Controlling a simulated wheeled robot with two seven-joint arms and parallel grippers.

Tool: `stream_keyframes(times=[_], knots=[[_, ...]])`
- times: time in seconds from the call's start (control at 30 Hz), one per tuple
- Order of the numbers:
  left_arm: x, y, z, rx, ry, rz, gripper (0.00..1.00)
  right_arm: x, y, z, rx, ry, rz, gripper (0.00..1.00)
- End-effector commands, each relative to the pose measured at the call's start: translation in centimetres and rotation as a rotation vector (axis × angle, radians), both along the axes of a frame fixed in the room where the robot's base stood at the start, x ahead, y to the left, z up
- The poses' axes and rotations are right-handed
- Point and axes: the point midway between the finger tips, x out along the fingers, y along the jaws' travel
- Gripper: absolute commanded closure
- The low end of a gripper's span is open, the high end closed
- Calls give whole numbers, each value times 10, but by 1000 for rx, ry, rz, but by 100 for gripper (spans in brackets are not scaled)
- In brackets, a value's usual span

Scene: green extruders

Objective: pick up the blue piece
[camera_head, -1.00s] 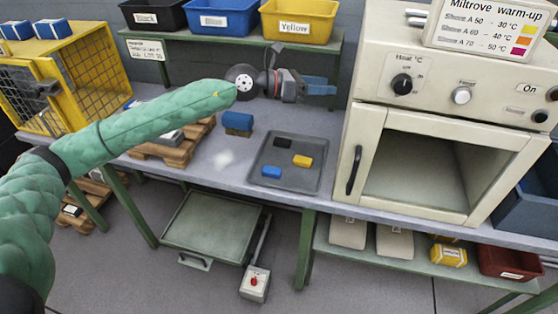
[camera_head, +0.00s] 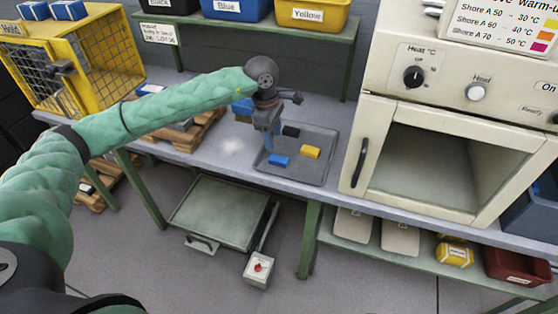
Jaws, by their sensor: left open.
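The blue piece (camera_head: 279,161) is a small block lying on the grey tray (camera_head: 318,174), near the tray's front left. A yellow piece (camera_head: 310,152) lies to its right and a black piece (camera_head: 291,131) lies behind it. My left gripper (camera_head: 268,146) points down over the tray's left side, just behind and left of the blue piece. Its blue fingers are open and hold nothing that I can see. I cannot tell the exact gap between the fingertips and the tray. My right gripper is not in view.
A white oven (camera_head: 387,118) with an open chamber stands right of the tray. A blue object (camera_head: 242,106) sits behind my left wrist. Bins stand on the shelf above, including a yellow one (camera_head: 312,14). A yellow cage (camera_head: 72,60) is at the left.

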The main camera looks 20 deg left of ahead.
Motion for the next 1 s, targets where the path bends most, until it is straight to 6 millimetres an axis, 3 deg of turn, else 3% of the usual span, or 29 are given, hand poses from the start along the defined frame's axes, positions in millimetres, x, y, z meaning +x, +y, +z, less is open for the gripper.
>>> stream_keyframes(times=[0.47,0.7,1.0], knots=[[-7,-11,-38,-3,2,-1,45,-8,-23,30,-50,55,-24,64],[-9,-16,-64,-3,1,0,45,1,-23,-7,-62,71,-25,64],[-9,-18,-73,-3,0,-1,45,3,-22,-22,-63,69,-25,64]])
